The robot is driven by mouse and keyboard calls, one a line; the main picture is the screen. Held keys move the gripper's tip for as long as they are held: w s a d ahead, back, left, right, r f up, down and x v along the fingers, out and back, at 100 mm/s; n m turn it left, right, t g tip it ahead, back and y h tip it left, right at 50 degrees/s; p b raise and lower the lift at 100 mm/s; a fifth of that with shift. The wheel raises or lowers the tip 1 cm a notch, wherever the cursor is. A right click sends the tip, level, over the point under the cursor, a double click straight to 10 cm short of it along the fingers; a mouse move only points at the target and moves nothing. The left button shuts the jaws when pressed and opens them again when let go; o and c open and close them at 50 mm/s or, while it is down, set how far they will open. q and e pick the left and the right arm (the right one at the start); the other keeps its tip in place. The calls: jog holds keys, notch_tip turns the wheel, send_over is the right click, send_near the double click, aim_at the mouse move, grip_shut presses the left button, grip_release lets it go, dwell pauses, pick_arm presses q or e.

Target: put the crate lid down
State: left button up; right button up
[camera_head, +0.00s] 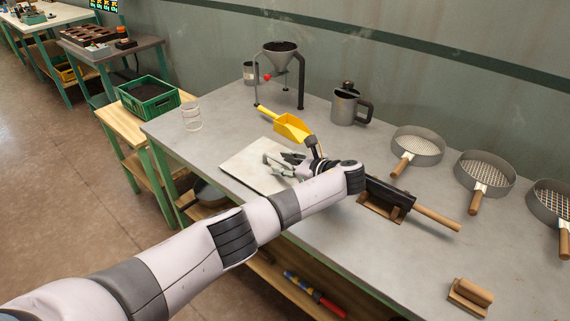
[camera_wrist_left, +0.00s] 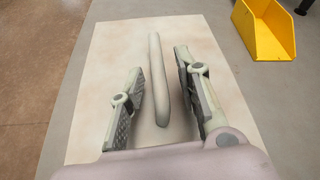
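The crate lid (camera_head: 240,168) is a pale, flat, rectangular panel. It appears to lie flat on the grey table near its front left edge. In the left wrist view the lid (camera_wrist_left: 92,95) fills the middle, with a pale bar handle (camera_wrist_left: 158,80) running lengthwise on top. My left gripper (camera_head: 278,161) is over the lid. In the left wrist view the left gripper (camera_wrist_left: 160,66) is open, with one finger on each side of the handle and gaps visible. The arm hides the lid's right part in the head view. My right gripper is not in view.
A yellow scoop (camera_head: 291,127) lies just behind the lid. A glass jar (camera_head: 192,117), a funnel stand (camera_head: 281,62) and a grey jug (camera_head: 345,106) stand around. A green crate (camera_head: 149,99) sits on the lower wooden bench at left. Sieves (camera_head: 418,146) lie at right.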

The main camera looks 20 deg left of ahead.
pick_arm(q)
jog(key=shift+r, duration=0.25)
jog(key=v, duration=1.2)
dwell(0.7)
